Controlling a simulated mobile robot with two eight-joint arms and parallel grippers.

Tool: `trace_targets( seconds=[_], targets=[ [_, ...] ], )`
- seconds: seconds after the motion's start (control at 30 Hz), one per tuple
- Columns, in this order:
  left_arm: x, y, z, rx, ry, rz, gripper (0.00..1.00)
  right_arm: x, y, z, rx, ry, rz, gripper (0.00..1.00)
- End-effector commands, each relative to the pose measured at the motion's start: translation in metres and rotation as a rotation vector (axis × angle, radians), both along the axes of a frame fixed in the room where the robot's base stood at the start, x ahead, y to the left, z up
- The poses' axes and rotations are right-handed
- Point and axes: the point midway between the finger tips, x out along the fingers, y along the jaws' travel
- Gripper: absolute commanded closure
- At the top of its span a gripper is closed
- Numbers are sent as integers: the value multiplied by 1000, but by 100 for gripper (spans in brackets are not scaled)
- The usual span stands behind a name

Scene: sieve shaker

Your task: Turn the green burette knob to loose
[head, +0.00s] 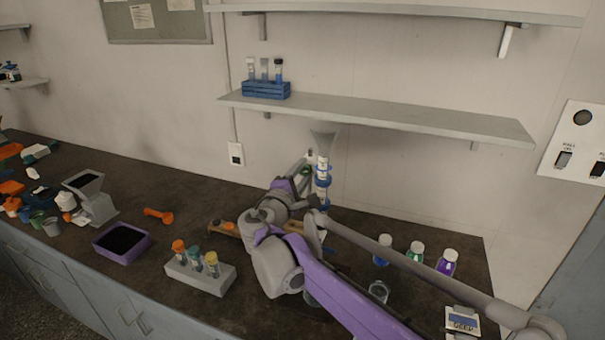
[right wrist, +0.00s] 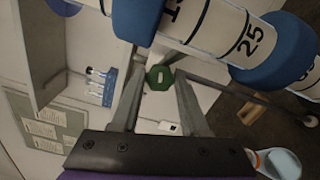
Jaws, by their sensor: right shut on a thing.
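The green burette knob (right wrist: 160,77) is an octagonal piece with a pale mark, between the fingertips of my right gripper (right wrist: 160,84) in the right wrist view. The fingers are shut on it. The burette (right wrist: 213,25) runs across the top of that view, white with black numbers and blue bands. In the head view the burette (head: 323,166) stands upright below the shelf, with a funnel (head: 324,141) at its top. My right gripper (head: 304,169) is just left of it there, and my arm hides its lower part. My left gripper is not in view.
A test tube rack (head: 200,279) and a purple tray (head: 122,240) are on the bench to the left. A beaker (head: 378,291) and several capped bottles (head: 415,251) stand to the right. The shelf (head: 375,112) overhangs the bench, with a blue tube rack (head: 266,90) on it.

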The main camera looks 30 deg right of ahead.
Motion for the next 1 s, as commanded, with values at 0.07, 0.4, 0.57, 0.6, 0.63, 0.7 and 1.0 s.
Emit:
trace_targets(
  seconds=[0.07, 0.4, 0.57, 0.6, 0.63, 0.7, 1.0],
  targets=[
    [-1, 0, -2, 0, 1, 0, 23, 0, 0, 0, -58, 68, 0, 100],
    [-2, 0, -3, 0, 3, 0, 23, 0, 0, 0, -155, 181, 0, 100],
    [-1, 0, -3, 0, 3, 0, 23, 0, 0, 0, -153, 179, 0, 100],
    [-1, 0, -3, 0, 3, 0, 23, 0, 0, 0, -153, 179, 0, 52],
    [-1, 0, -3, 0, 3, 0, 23, 0, 0, 0, -153, 179, 0, 47],
    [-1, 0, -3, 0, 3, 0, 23, 0, 0, 0, -153, 179, 0, 34],
    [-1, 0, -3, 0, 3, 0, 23, 0, 0, 0, -152, 178, 0, 27]
  ],
)
